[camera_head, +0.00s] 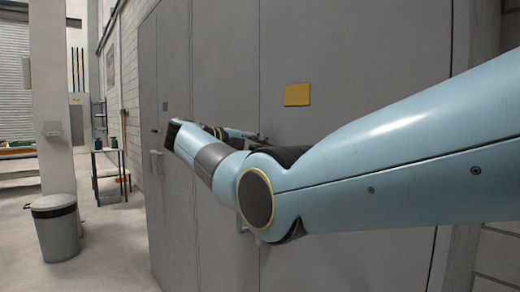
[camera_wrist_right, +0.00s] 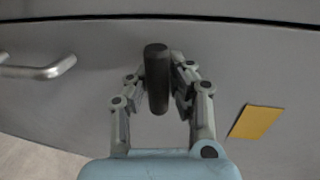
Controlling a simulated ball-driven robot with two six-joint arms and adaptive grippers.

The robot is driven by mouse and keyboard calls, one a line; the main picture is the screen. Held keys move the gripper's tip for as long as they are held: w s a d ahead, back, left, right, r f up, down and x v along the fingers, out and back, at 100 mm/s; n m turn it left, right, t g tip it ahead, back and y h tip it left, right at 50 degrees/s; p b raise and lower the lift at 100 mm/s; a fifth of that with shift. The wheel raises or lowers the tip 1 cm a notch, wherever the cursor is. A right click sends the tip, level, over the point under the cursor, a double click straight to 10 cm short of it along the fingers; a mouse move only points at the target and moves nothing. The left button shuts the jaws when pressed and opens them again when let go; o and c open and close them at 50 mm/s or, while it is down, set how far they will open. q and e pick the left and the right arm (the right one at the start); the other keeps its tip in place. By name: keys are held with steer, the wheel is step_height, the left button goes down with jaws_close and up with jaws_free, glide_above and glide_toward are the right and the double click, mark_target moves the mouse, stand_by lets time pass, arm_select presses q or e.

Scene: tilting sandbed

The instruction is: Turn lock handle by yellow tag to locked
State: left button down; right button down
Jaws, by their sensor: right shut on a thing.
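The yellow tag (camera_head: 297,94) is on the grey cabinet door, above and right of my right gripper (camera_head: 258,137). It also shows at the right in the right wrist view (camera_wrist_right: 256,122). The dark lock handle (camera_wrist_right: 157,78) stands between the fingers of my right gripper (camera_wrist_right: 158,85), which is shut on it. In that view the handle's long side runs up and down, roughly square to the door seam. In the head view my right arm mostly hides the handle. My left gripper is not in view.
A silver pull handle (camera_wrist_right: 38,68) is on the door at the left of the wrist view.

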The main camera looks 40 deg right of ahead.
steer(key=shift+s+f, duration=0.15)
steer(key=shift+f, duration=0.3)
steer(key=c, duration=1.1)
jaws_free()
steer(key=shift+c, duration=0.2)
steer(key=shift+r, duration=0.2)
steer(key=shift+d+r, duration=0.1)
steer(key=shift+a, duration=0.2)
steer(key=w+v, duration=0.1)
steer(key=v, duration=1)
steer(key=shift+s+a+r, duration=0.2)
steer(key=shift+s+a, duration=0.05)
steer(key=shift+s, duration=0.3)
